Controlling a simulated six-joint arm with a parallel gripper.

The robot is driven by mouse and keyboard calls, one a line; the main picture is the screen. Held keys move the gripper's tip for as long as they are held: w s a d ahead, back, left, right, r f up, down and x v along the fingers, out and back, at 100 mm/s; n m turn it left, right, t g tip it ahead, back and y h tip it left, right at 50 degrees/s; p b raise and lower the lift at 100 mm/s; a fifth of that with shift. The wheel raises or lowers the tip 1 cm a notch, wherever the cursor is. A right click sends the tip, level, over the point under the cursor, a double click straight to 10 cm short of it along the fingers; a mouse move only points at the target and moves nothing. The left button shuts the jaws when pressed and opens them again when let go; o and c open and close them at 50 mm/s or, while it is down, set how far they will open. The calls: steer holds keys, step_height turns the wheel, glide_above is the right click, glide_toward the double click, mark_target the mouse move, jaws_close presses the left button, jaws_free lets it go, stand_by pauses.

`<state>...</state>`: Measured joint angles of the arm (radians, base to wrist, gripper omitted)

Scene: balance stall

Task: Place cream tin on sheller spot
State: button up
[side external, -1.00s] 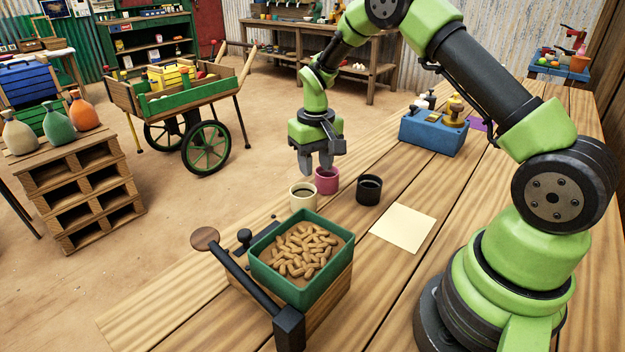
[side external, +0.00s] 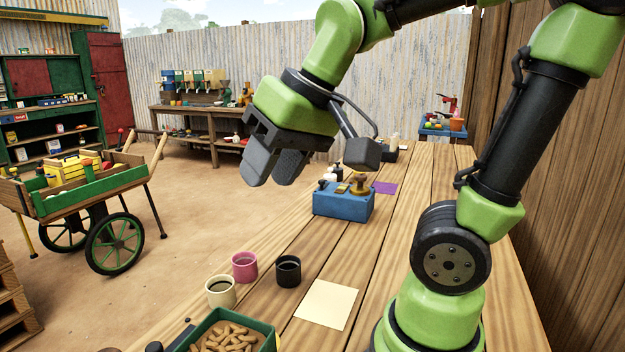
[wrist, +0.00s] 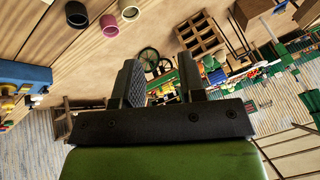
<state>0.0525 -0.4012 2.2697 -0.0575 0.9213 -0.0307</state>
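The cream tin (side external: 221,293) stands upright on the wooden table near its left edge, dark inside. It also shows in the wrist view (wrist: 130,11) at the top. The peanut sheller's green tray (side external: 268,340) is cut off at the bottom of the side view. A pale cream square (side external: 327,304) and a purple square (side external: 385,188) lie flat on the table; I cannot tell which square is the sheller spot. My gripper (side external: 274,172) is high above the table, tilted, open and empty. Its spread fingers show in the wrist view (wrist: 159,65).
A pink tin (side external: 244,266) and a black tin (side external: 288,271) stand close to the cream tin. A blue box (side external: 343,203) with small items stands farther back. A green cart (side external: 80,195) is on the floor at left.

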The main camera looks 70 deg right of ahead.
steer(key=shift+o, duration=0.3)
steer(key=shift+t+y, duration=0.3)
steer(key=shift+t, duration=0.5)
steer(key=s, duration=0.1)
steer(key=s+a, duration=0.1)
steer(key=s, duration=0.3)
steer(key=shift+s+a+f, duration=0.15)
steer(key=shift+a, duration=0.1)
steer(key=o, duration=0.3)
steer(key=shift+s+f, duration=0.1)
steer(key=shift+s, duration=0.1)
steer(key=o, duration=0.6)
steer(key=shift+a, duration=0.1)
steer(key=shift+c, duration=0.2)
